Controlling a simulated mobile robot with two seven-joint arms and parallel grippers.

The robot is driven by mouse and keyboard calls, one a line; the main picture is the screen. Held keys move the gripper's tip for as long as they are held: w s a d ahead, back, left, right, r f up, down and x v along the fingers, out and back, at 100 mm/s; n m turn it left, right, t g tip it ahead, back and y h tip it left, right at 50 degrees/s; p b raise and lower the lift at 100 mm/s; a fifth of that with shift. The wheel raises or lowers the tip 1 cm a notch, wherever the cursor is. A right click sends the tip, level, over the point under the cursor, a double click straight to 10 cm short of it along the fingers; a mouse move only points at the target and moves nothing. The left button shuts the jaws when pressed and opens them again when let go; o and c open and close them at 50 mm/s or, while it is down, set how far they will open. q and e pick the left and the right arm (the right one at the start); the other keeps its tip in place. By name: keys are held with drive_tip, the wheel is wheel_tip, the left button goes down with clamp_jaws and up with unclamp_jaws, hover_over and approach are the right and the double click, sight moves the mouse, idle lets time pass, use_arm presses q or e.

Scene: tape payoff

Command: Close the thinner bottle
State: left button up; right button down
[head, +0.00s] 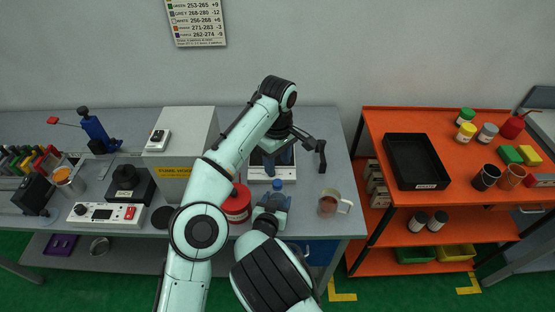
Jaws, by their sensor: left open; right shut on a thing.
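My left gripper (298,157) is open, its dark fingers spread above the bench near a white-based device (258,176). I see nothing between its fingers. My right gripper (271,208) is lower and nearer, just right of a red tub. It is shut on a small bottle, of which mainly a blue top (277,184) shows. The bottle's body is mostly hidden by the gripper, so I cannot tell its width or whether the blue top is a seated cap. I cannot pick out a second bottle or a loose cap with certainty.
The red tub (239,204) stands close left of my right gripper. A cup with a handle (329,202) stands to the right on the grey bench (338,165). A grey box (181,140) stands left of my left arm. An orange cart (371,145) carries a black tray (388,147).

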sight(277, 182)
idle(0.4)
use_arm(q)
drive_tip(key=shift+f, duration=4)
